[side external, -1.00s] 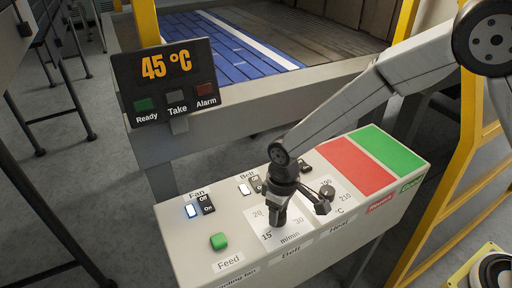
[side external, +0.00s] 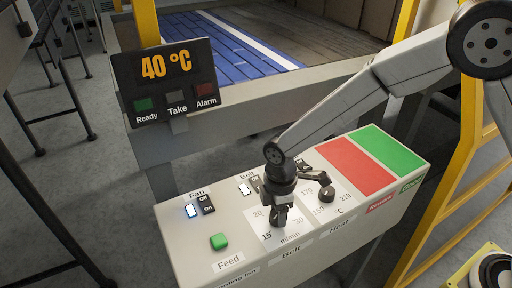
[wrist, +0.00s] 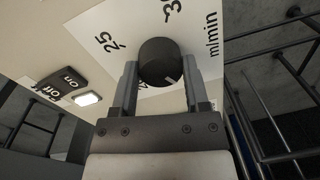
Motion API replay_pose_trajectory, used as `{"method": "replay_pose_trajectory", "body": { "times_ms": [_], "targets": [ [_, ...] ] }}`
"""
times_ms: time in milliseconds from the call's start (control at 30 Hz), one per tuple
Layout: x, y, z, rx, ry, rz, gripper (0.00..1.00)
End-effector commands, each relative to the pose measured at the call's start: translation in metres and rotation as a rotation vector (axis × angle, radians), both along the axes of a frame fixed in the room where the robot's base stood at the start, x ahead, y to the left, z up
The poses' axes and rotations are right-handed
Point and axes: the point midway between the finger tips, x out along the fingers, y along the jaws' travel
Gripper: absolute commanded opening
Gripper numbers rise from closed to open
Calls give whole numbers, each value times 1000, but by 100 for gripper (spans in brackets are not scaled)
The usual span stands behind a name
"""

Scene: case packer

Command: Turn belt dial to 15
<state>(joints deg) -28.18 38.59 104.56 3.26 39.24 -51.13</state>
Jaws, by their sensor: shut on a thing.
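The belt dial is a round black knob (wrist: 158,62) with a short white mark on its lower right edge in the wrist view. My gripper (wrist: 165,75) is shut on the knob, one finger on each side. In the side view my gripper (side external: 280,218) points down onto the belt dial and hides most of it. The wrist view shows 25, part of 30 and "m/min"; my gripper covers the lower part of the scale. I cannot tell which number the mark points to.
The heat dial (side external: 326,194) stands just right of my gripper. Fan switches (side external: 199,207), belt switches (side external: 250,187) and a green feed button (side external: 219,241) are on the same panel. Red (side external: 354,167) and green (side external: 387,150) areas lie at right. A display (side external: 166,80) reads 40 °C.

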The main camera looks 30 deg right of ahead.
Motion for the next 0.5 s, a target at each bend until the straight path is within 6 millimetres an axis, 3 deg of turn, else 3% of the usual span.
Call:
{"method": "replay_pose_trajectory", "body": {
  "times_ms": [500],
  "targets": [
    [1, 1, 1, 1, -2, 53, 0]
  ]
}}
